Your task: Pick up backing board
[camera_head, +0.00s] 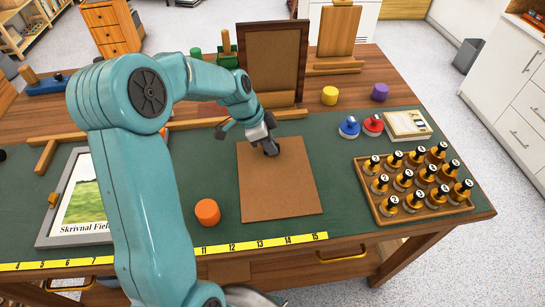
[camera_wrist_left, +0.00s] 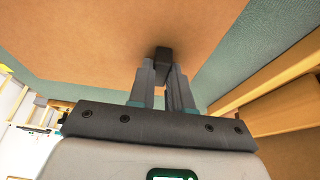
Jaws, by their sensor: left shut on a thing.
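The backing board (camera_head: 280,190) is a flat brown panel lying on the green work mat (camera_head: 338,215). Its brown face also fills the upper part of the left wrist view (camera_wrist_left: 110,40). My left gripper (camera_head: 270,148) is over the board's upper middle. In the left wrist view, the left gripper (camera_wrist_left: 165,62) has its fingers close together around a small dark block at the board's face. It is shut on the board there; the dark block hides the exact contact. My right gripper is not in view.
A framed print (camera_head: 85,200) lies left and an empty brown frame (camera_head: 272,60) stands behind. An orange cylinder (camera_head: 207,212) sits left of the board. A wooden tray (camera_head: 375,213) of numbered bottles is at right. A yellow ruler (camera_head: 205,249) runs along the front edge.

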